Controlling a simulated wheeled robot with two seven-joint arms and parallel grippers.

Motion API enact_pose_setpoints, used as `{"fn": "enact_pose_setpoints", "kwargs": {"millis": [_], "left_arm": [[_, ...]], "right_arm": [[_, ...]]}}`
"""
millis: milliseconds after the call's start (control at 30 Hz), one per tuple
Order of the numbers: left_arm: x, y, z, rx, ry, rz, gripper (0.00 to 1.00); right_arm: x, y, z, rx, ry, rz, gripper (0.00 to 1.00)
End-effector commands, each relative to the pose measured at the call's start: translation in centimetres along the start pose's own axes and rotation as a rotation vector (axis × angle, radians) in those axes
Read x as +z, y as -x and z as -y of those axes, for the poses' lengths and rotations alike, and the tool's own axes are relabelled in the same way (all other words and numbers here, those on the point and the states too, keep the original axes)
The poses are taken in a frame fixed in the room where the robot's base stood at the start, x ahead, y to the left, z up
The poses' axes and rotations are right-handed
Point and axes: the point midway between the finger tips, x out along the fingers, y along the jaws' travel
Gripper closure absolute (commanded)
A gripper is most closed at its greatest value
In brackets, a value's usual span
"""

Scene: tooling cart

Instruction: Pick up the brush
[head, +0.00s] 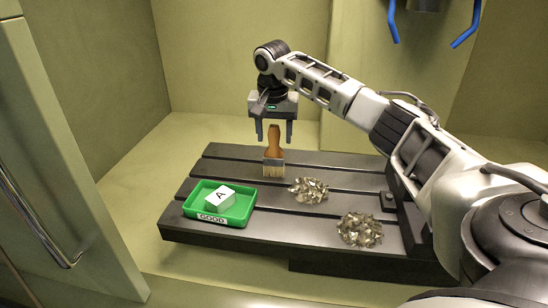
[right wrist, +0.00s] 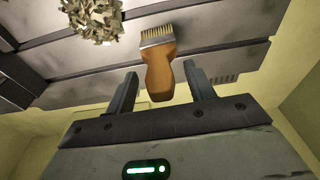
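The brush (head: 274,152) has an orange-brown wooden handle, a metal ferrule and pale bristles. In the head view it is at the back of the dark slotted table (head: 330,172), bristles towards the front, handle towards my right gripper (head: 274,138). In the right wrist view the brush (right wrist: 159,67) shows with its handle end between the two fingertips of the right gripper (right wrist: 160,85). The fingers are open, with a gap on each side of the handle. My left gripper is not in view.
A green tray (head: 241,219) labelled GOOD holds a white block (head: 219,198) marked A at the table's left. Two piles of metal shavings (head: 309,190) (head: 360,230) lie on the table. Blue hooked bars (head: 466,37) hang at the top right. A door (head: 60,140) with a handle stands at left.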

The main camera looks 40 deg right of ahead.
Motion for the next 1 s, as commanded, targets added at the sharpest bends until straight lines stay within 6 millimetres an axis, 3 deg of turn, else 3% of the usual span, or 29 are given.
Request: {"fn": "enact_pose_setpoints", "kwargs": {"millis": [33,133,167,467,667,800,1000], "left_arm": [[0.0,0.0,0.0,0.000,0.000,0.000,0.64],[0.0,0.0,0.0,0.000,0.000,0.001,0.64],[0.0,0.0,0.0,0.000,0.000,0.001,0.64],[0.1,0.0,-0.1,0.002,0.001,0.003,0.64],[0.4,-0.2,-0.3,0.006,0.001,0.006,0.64],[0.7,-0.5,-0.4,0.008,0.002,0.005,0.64],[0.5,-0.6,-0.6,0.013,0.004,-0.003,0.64]], "right_arm": [[0.0,0.0,0.0,0.000,0.000,0.000,0.59],[0.0,0.1,0.0,0.000,0.000,0.000,0.87],[0.0,0.1,0.0,0.000,0.000,0.000,0.91],[0.0,0.2,0.0,-0.001,0.000,-0.001,0.91],[-0.2,1.3,0.1,-0.003,0.001,-0.003,0.91],[-0.5,3.3,0.2,-0.006,0.001,-0.004,0.91],[2.5,8.4,-0.9,-0.005,0.005,-0.010,0.91]]}}
